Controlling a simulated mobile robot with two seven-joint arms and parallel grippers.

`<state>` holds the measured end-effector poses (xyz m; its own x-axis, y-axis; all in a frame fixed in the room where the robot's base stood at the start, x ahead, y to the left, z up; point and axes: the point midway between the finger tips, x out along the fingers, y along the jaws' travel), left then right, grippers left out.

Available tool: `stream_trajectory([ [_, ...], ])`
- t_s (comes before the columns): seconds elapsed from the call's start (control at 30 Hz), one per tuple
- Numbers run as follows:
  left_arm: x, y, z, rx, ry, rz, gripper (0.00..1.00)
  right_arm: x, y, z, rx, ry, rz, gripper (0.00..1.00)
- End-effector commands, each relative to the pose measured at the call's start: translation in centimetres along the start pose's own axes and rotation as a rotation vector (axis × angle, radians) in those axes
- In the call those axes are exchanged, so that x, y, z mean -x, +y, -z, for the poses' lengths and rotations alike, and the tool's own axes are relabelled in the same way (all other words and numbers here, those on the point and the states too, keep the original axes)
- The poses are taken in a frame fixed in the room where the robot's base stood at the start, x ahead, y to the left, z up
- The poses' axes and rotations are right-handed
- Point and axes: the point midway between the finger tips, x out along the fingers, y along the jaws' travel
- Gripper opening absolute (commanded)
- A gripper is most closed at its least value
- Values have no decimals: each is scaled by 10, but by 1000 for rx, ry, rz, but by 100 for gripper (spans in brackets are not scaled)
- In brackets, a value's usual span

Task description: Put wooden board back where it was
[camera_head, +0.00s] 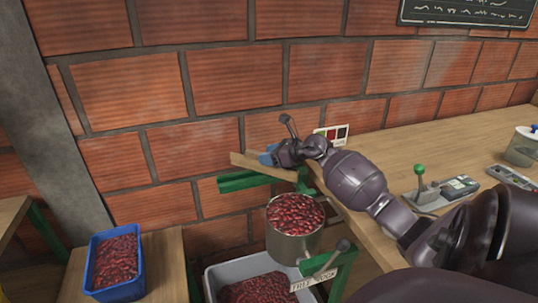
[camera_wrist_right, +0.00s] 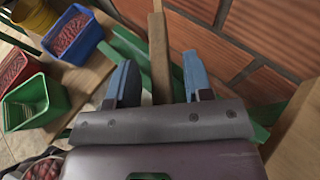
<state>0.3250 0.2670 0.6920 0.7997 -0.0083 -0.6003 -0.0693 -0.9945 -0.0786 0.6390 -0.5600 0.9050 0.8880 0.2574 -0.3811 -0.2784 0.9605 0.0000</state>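The wooden board (camera_head: 258,167) is a narrow light-brown plank beside the green frame, near the brick wall in the head view. In the right wrist view the board (camera_wrist_right: 158,50) runs up the picture between the two blue fingers. My right gripper (camera_head: 267,157) is at the board. Its fingers (camera_wrist_right: 160,65) are apart, with a visible gap on each side of the board. The gripper body hides the near end of the board. My left gripper is not in view.
A metal pot (camera_head: 294,238) of red cherries hangs on the green frame (camera_head: 245,182). A grey crate (camera_head: 215,283) of cherries stands below it. A blue crate (camera_head: 122,286) of cherries sits at left. A wooden counter (camera_head: 400,155) with a green-knobbed lever (camera_head: 421,180) lies right.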

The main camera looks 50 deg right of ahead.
Motion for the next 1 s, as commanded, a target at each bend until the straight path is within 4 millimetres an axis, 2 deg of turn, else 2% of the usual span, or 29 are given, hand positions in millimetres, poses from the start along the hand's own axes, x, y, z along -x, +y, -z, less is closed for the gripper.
stream_trajectory([
  [0.23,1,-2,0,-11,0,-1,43,0,0,-1,0,0,0,46],
  [0.37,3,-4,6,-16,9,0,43,4,0,-10,1,-4,1,46],
  [0.67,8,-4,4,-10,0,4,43,48,-1,-7,2,1,2,46],
  [1.0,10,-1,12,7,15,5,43,102,0,-7,1,0,1,46],
])
